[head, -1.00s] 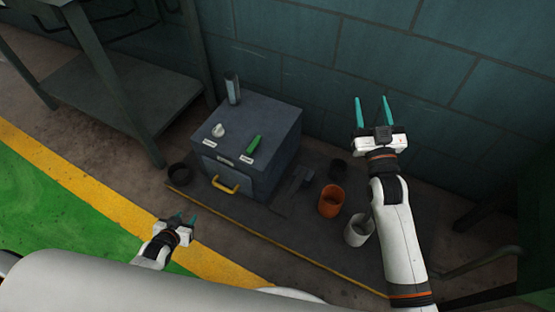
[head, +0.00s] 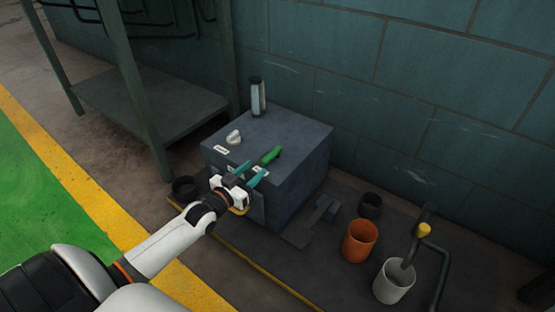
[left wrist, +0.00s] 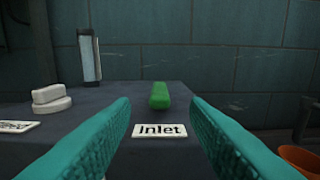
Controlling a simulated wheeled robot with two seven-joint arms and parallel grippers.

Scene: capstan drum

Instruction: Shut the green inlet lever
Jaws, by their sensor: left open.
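The green inlet lever (head: 271,156) lies on top of the dark grey cabinet (head: 300,150), behind a white label (left wrist: 160,130) reading "Inlet". In the left wrist view the lever (left wrist: 159,95) shows end-on, centred between my fingers and beyond their tips. My left gripper (head: 247,174) is open and empty at the cabinet's front top edge, its teal fingers pointing at the lever. It appears not to touch the lever. My right gripper is out of view.
A white knob (head: 233,137) and a clear upright cylinder (head: 257,97) are also on the cabinet top. An orange cup (head: 359,241), a white cup (head: 393,282) and a black cup (head: 370,206) stand to the right. A metal shelf (head: 150,100) is at left.

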